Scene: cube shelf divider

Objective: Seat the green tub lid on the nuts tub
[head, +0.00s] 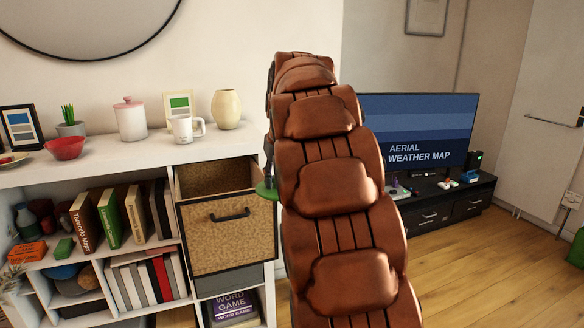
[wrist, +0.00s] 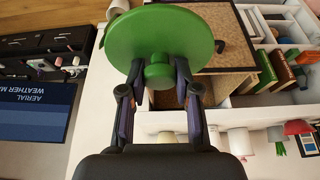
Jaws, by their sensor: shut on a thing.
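The green tub lid (wrist: 160,38) is a round disc with a knob in the middle. My gripper (wrist: 159,78) is shut on that knob in the wrist view. In the head view only the left part of the lid (head: 265,190) shows, in front of the right edge of the cork-faced drawer; my arm hides the rest. Only a sliver of my gripper shows in the head view, beside the arm. I cannot make out the nuts tub in either view.
The cork drawer (head: 232,238) is pulled out of the white shelf unit and open at the top; the part of its inside that shows looks empty. A white mug (head: 182,129), a cream vase (head: 226,109) and a lidded white jar (head: 130,119) stand on top. Wood floor lies right.

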